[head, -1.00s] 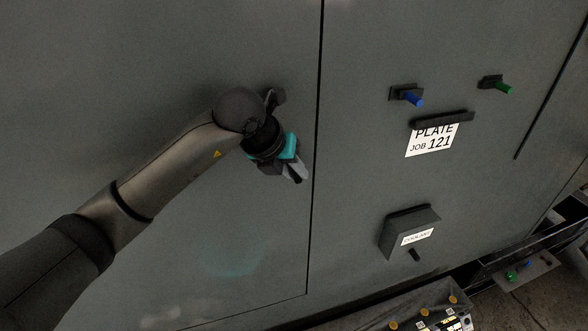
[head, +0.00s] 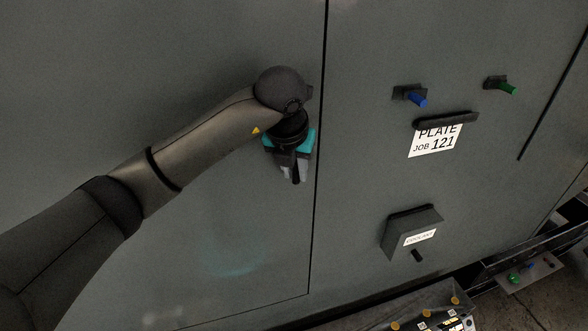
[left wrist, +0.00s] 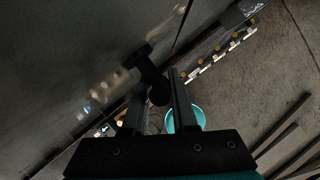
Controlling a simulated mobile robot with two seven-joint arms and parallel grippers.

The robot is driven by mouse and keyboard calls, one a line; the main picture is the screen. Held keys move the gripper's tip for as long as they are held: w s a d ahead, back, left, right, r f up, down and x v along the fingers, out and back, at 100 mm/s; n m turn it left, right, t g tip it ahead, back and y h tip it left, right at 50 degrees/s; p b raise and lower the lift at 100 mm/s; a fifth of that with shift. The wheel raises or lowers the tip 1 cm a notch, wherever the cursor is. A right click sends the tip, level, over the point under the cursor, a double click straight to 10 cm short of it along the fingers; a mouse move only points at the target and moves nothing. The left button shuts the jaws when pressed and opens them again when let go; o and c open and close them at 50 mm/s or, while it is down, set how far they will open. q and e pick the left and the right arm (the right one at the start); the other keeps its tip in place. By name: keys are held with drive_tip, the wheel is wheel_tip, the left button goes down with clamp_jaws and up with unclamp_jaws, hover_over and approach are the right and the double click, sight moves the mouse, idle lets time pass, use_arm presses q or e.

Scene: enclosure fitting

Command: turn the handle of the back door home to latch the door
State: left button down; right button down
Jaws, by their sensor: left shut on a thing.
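The back door (head: 200,230) is the large grey panel left of the vertical seam in the head view. It looks flush with the panel beside it. My left gripper (head: 296,178) points down in front of the door, close to the seam. In the left wrist view the dark handle (left wrist: 151,76) of the door reaches between the two fingers, and my left gripper (left wrist: 157,88) is shut on it. In the head view my wrist hides the handle, so its exact angle cannot be told there. My right gripper is out of view.
Right of the seam are a blue knob (head: 416,99), a green knob (head: 507,88), a job plate (head: 435,140) and a coolant box (head: 412,232). A tray (head: 425,312) with orange-topped items stands below. A teal bucket (left wrist: 186,119) stands on the floor.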

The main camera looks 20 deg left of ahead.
use_arm(q)
drive_tip(key=c, duration=0.8)
unclamp_jaws()
drive_tip(key=shift+d, duration=0.25)
drive_tip(key=shift+a+r, duration=0.1)
drive_tip(key=shift+a, duration=0.05)
drive_tip(key=b+v, duration=0.1)
drive_tip(key=v, duration=1.4)
drive_tip(key=shift+b, duration=0.4)
